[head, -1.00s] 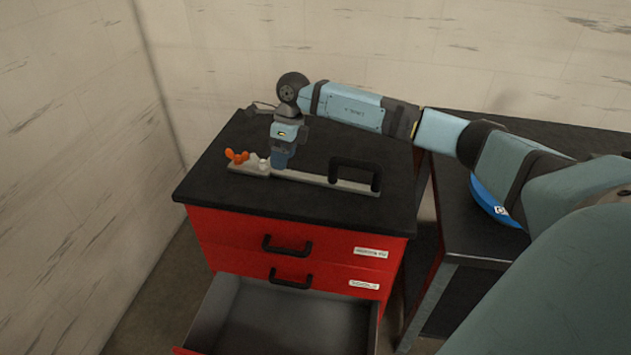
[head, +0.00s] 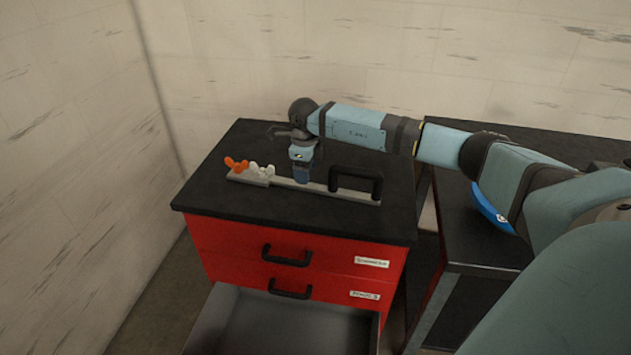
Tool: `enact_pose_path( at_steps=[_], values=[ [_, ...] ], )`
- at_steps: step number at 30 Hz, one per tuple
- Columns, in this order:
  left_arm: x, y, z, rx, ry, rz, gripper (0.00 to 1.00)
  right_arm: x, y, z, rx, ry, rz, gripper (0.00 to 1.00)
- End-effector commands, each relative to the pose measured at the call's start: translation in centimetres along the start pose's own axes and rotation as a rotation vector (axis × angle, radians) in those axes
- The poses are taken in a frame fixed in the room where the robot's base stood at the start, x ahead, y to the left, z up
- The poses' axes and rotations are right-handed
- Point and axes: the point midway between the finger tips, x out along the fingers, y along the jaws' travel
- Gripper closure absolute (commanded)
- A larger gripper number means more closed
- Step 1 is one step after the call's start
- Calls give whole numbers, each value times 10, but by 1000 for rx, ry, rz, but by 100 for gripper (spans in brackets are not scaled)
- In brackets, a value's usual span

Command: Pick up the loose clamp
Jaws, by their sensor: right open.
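A long light-grey bar (head: 330,193) with a black handle (head: 356,172) at its right end lies on the cabinet top. At its left end are an orange winged piece (head: 236,163) and a white winged piece (head: 262,168). I cannot tell for certain which of these parts is the loose clamp. My right gripper (head: 301,179) points down at the bar, between the white piece and the black handle. It is open. Its fingertips overlap the bar in the picture; whether they touch it I cannot tell. My left gripper is not in view.
The red cabinet has a black top (head: 300,220) and an open, empty-looking drawer (head: 280,325) below. A dark table (head: 490,250) stands to the right, with a blue round object (head: 490,208) partly behind my right arm. Walls stand behind and to the left.

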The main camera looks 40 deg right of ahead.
Motion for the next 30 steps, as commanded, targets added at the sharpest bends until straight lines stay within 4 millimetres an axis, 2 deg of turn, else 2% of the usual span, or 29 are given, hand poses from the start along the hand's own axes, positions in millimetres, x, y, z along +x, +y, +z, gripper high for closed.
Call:
enact_pose_path(
  at_steps=[8,15,16,21,24,30],
  values=[
    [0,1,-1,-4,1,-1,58,41,-2,-2,0,2,2,40],
    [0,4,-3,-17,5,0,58,44,-2,-2,0,0,1,40],
    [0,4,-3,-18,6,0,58,44,-2,-2,0,0,1,43],
    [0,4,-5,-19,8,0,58,44,-2,-2,0,0,1,82],
    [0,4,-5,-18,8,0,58,44,-2,-2,0,0,1,100],
    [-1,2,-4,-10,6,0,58,43,-3,-2,0,-1,0,100]
  ],
)
